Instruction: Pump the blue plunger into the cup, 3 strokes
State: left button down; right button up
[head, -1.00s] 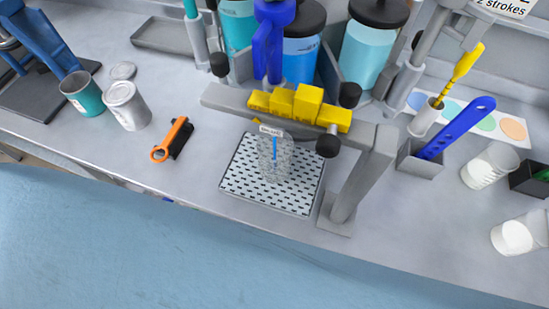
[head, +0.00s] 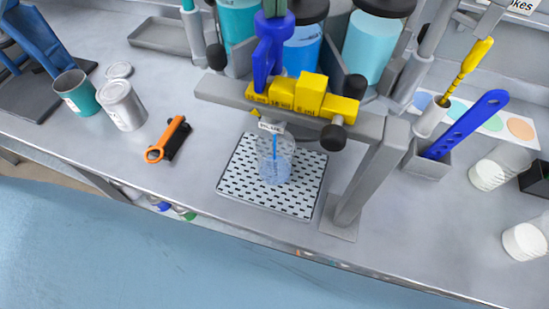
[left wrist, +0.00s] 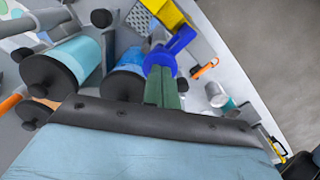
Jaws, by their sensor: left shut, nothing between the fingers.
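The blue plunger (head: 271,32) stands behind the grey crossbar, with its blue spout arm reaching forward over the bar. It also shows in the left wrist view (left wrist: 161,61). The clear cup (head: 275,162) stands upright on the perforated tray below the bar, with bluish liquid in it and a blue mark on its side. My left gripper (head: 277,14) is shut and empty, its green fingers on top of the plunger head and seemingly touching it. The fingers also show in the left wrist view (left wrist: 161,82). My right gripper is not in view.
The grey frame (head: 368,180) with yellow blocks (head: 304,93) spans above the perforated tray (head: 232,180). Lidded jars (head: 369,50) stand behind.

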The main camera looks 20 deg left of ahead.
pick_arm(q)
jog(key=shift+r+p, duration=2.15)
jog(key=shift+r, duration=0.95)
jog(key=shift+f, duration=0.15)
